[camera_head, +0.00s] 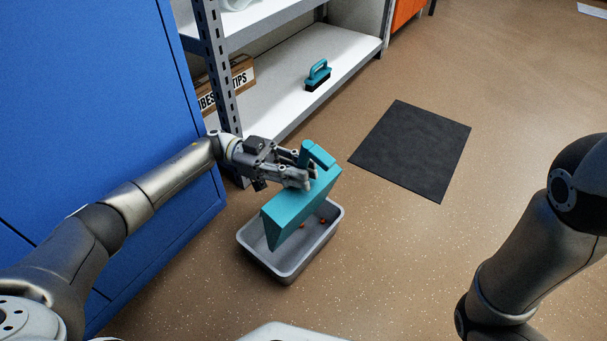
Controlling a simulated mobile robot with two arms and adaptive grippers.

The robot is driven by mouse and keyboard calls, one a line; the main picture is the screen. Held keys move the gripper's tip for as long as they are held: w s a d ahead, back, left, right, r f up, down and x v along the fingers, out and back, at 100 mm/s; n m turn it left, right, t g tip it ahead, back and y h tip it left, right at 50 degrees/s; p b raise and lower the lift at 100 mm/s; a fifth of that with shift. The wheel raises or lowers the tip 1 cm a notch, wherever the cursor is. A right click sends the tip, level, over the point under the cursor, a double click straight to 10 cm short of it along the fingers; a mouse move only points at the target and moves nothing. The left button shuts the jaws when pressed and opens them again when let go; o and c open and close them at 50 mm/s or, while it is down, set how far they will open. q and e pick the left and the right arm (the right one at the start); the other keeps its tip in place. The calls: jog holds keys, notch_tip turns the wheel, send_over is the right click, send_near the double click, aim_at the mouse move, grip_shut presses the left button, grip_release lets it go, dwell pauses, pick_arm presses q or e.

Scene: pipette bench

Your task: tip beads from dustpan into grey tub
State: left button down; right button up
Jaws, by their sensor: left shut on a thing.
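The teal dustpan (292,212) is held steeply tilted over the grey tub (331,231), with its wide end low toward the tub. My left gripper (306,178) is shut on the dustpan near its handle. The grey tub stands on the floor. A few orange-red beads (323,221) show inside the tub; the dustpan hides part of the tub's inside. I cannot see whether any beads are still in the dustpan. My right arm shows at the right edge, but its gripper is out of view.
A teal brush (317,75) stands on the white lower shelf (285,95). A cardboard box (242,76) sits at the shelf's left. A blue cabinet (95,110) is close on the left. A black mat (414,150) lies on the floor; the floor around it is clear.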

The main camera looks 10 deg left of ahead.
pick_arm(q)
jog(key=shift+r, duration=0.1)
jog(key=shift+r, duration=0.65)
jog(key=shift+f, duration=0.75)
